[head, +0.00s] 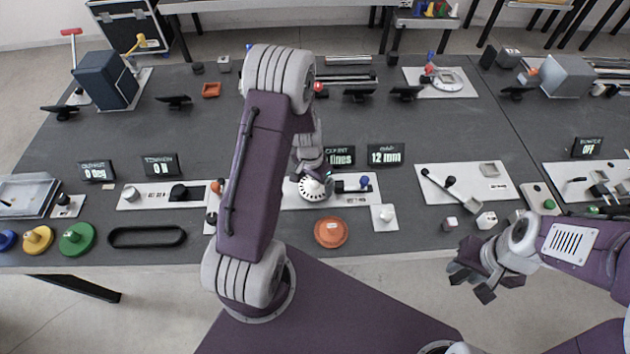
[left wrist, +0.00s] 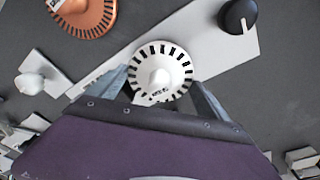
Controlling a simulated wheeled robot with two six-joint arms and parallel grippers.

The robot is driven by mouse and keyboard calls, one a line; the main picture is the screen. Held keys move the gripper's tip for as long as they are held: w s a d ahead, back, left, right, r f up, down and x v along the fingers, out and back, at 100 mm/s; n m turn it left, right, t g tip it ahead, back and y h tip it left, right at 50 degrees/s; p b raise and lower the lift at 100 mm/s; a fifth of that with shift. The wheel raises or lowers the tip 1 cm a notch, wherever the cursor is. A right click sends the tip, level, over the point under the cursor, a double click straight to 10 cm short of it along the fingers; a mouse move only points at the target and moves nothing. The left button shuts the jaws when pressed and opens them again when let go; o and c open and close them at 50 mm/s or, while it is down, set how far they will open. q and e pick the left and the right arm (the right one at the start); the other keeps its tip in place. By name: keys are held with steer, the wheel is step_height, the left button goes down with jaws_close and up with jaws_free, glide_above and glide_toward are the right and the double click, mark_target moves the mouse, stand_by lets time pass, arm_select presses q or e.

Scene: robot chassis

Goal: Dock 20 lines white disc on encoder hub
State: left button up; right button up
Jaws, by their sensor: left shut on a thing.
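The white disc (head: 311,190) with black marks around its rim is over the encoder's white plate (head: 292,200) in the head view. It also shows in the left wrist view (left wrist: 176,57), with a white knob at its middle. My left gripper (head: 313,178) is shut on the white disc, with one finger on each side of it in the wrist view. The disc covers the hub, so I cannot tell whether it is seated or held just above. My right gripper (head: 487,271) is open and empty, off the table's front edge.
An orange disc (head: 331,232) lies in front of the plate. A small plate with a white knob (head: 383,214) stands to its right. A black knob (left wrist: 237,16) is on the encoder plate. Displays (head: 385,155) stand behind it.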

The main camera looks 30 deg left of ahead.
mark_target(313, 182)
arm_select(q)
steer(key=shift+f, duration=0.35)
steer(key=o, duration=1.1)
steer(key=r+p, duration=0.2)
steer(key=r, duration=0.1)
steer(key=s+r+p, duration=0.1)
steer(key=r+p, duration=0.2)
steer(key=r, duration=0.1)
steer(key=r+p, duration=0.3)
steer(key=r, duration=0.1)
steer(key=shift+s+a+r, duration=0.1)
steer(key=shift+s+a, duration=0.05)
